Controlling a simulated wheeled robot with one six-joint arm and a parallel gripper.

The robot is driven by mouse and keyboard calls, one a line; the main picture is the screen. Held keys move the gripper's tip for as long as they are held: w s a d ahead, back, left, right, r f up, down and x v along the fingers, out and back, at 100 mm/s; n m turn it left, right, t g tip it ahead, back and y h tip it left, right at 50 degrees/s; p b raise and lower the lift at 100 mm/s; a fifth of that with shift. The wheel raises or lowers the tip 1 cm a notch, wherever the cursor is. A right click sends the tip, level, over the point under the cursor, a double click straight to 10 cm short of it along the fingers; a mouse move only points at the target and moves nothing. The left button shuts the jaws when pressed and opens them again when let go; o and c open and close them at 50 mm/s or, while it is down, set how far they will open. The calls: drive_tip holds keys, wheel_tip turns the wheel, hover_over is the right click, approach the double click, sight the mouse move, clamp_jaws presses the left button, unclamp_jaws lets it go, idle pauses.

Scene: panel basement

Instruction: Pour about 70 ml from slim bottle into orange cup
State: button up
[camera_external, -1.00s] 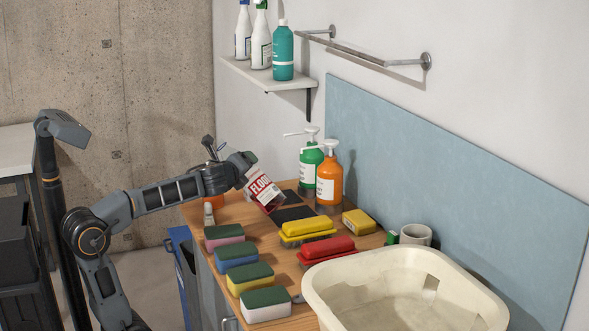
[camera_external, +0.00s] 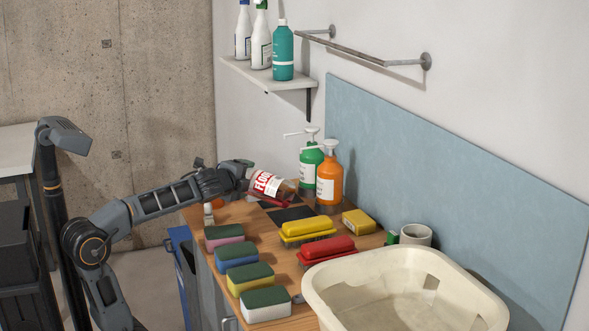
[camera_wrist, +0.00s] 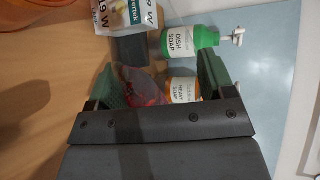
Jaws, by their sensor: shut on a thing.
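The bottle's mouth is not clear. A small orange thing (camera_external: 217,203), perhaps the orange cup, is mostly hidden by my arm in the external view. A large orange rounded shape (camera_wrist: 35,6) is cut off at the top left of the wrist view.
A green dish soap pump bottle (camera_external: 309,167) and an orange pump bottle (camera_external: 329,183) stand close right of the held bottle. A bulb box (camera_wrist: 125,14) shows in the wrist view.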

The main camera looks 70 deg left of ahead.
drive_tip(key=shift+s+a+r+n+h+p, duration=0.15)
drive_tip(key=shift+r+n+h+p, duration=0.15)
drive_tip(key=shift+r+n+p, duration=0.9)
idle(1.2)
drive_tip(key=shift+w+d+r+t, duration=0.1)
drive_tip(key=shift+w+d+t, duration=0.1)
drive_tip(key=shift+w+t, duration=0.1)
drive_tip(key=shift+w+d+r, duration=0.1)
drive_tip(key=shift+w+d, duration=0.2)
drive_tip(key=shift+d, duration=0.15)
idle(0.3)
drive_tip(key=shift+r+p, duration=0.2)
drive_tip(key=shift+p, duration=0.35)
idle(1.1)
